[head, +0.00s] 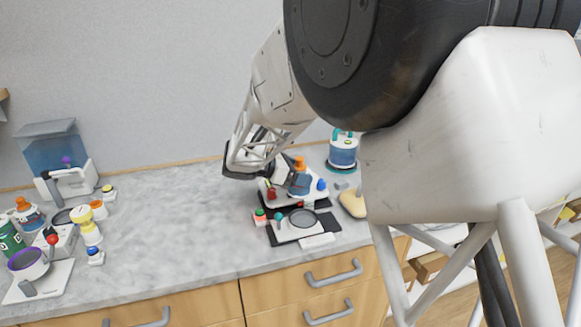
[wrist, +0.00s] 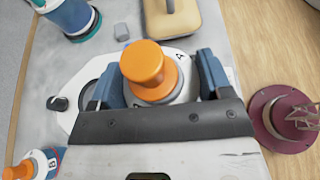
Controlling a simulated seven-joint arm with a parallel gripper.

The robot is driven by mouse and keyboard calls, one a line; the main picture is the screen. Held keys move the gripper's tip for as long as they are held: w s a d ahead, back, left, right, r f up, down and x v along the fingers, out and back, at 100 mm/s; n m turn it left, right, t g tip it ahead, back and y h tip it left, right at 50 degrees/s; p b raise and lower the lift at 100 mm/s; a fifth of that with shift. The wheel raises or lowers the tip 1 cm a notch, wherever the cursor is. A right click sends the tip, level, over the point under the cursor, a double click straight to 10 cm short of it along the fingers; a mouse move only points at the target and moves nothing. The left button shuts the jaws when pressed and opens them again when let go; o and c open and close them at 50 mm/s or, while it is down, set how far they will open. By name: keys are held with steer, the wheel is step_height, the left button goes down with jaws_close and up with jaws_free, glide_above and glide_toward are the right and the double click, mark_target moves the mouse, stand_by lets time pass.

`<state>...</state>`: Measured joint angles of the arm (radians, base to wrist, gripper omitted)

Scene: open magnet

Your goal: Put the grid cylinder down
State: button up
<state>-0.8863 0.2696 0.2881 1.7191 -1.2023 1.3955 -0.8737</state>
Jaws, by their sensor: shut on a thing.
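My gripper (wrist: 160,82) is shut on an orange-topped cylinder (wrist: 148,66), which I take to be the grid cylinder. One blue finger pad is on each side of it. Its top and a white collar show in the wrist view; its lower part is hidden, and no grid pattern can be made out. In the head view its orange top (head: 300,162) stands above my gripper (head: 291,182). It is over the cluster of white and black stands near the counter's front edge. I cannot tell whether its base touches anything.
A white plate (wrist: 72,112) with a dark knob lies below my gripper. A teal and white container (head: 343,152) and a tan block (head: 352,204) stand to the right. A white stand with a grey disc (head: 301,218) is in front. The marble counter (head: 170,225) is clear at left centre.

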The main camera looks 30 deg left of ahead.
steer(key=w+a+f, duration=0.1)
steer(key=w+a, duration=0.7)
steer(key=w, duration=0.3)
steer(key=shift+a+f, duration=0.15)
steer(key=shift+a, duration=0.2)
steer(key=shift+f, duration=0.1)
steer(key=shift+f, duration=1.65)
steer(key=shift+f, duration=0.3)
steer(key=o, duration=1.1)
